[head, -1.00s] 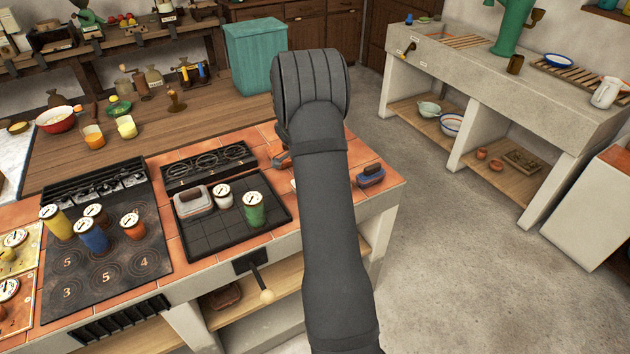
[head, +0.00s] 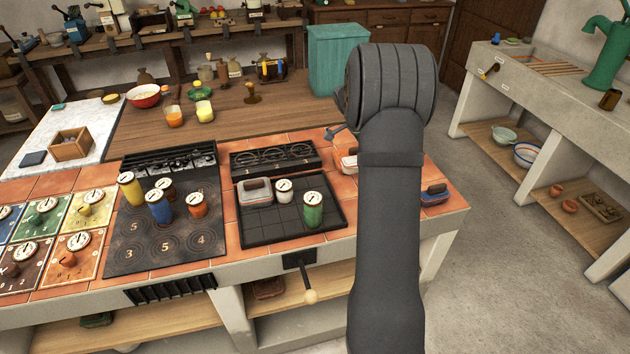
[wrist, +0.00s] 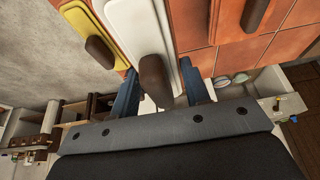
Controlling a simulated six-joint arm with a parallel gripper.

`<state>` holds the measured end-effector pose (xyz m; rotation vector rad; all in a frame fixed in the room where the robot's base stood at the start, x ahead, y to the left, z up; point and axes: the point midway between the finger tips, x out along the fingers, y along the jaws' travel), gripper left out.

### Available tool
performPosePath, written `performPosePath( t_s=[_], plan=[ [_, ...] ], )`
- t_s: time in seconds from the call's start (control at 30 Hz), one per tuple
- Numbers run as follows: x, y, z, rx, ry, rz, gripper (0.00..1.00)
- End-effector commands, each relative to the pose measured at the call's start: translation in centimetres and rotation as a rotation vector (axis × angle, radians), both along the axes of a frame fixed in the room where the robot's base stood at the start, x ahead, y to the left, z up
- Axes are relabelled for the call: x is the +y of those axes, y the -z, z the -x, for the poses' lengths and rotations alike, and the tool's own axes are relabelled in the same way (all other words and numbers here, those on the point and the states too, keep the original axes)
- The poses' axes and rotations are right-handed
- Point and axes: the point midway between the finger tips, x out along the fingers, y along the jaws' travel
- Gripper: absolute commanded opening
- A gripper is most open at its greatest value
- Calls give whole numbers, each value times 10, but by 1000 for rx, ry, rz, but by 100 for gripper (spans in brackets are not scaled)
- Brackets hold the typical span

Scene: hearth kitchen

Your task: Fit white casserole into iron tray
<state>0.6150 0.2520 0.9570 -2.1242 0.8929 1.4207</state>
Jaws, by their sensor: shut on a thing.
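The white casserole (wrist: 133,28) is a flat pale block with a dark brown upright handle in the wrist view. My gripper (wrist: 160,86) has its two blue-grey fingers on either side of that handle and is shut on it. In the head view my arm hides most of the gripper and whatever it holds. The iron tray (head: 262,236) is a black gridded tray on the tiled counter, left of my arm. A grey-white casserole (head: 256,192), a small white canister (head: 284,192) and a green canister (head: 313,210) stand in it.
A yellow casserole (wrist: 88,35) lies beside the white one in the wrist view. A blue piece (head: 435,196) sits near the counter's right end. The tray's front-left cells are bare. A hob plate (head: 140,250) with several canisters lies left.

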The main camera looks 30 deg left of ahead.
Motion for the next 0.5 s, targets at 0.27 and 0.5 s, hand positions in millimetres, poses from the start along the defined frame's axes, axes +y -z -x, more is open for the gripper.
performPosePath(
  t_s=[0.27,0.5],
  plan=[
    [126,-4,36,-1,-15,-1,10],
    [188,-7,67,-2,-13,-1,10]
  ],
)
